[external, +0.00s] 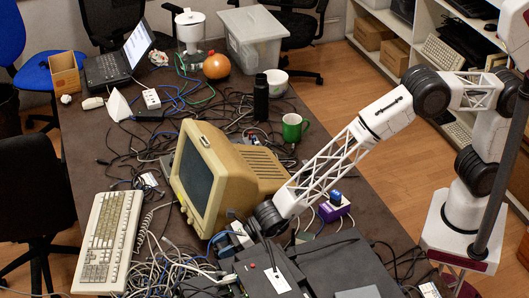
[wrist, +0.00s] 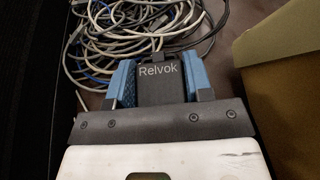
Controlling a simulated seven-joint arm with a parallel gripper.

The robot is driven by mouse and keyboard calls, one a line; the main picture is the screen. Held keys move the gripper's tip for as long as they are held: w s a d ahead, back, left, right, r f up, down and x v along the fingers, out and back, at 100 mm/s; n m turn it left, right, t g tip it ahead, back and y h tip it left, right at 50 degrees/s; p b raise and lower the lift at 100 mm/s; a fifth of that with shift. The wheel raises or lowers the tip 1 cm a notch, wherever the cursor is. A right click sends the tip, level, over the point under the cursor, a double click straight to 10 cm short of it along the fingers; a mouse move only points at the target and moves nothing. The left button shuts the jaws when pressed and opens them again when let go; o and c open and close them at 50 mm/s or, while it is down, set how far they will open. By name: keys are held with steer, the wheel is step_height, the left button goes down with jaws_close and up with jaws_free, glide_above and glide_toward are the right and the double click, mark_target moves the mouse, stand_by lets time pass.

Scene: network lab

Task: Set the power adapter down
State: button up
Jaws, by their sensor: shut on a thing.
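My gripper (wrist: 159,80) is shut on a black power adapter (wrist: 163,86) with "Relvok" printed on it; one blue finger is on each side. Beyond the adapter, in the wrist view, lies a tangle of grey, white and blue cables. In the external view my gripper (external: 226,239) is low over the front of the table, just in front of the beige monitor. The adapter cannot be made out clearly there among the cables and dark boxes. I cannot tell whether it touches the table.
The beige monitor (external: 213,171) stands close beside my gripper. A keyboard (external: 108,238) lies to the left. Dark equipment boxes (external: 330,268) are to the right, with a purple box (external: 334,208) behind them. Loose cables (external: 170,270) cover the table's front. A green mug (external: 292,127) stands farther back.

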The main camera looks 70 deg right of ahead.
steer(key=shift+f, duration=1.85)
steer(key=shift+f, duration=0.15)
steer(key=o, duration=1)
steer(key=shift+v, duration=6.05)
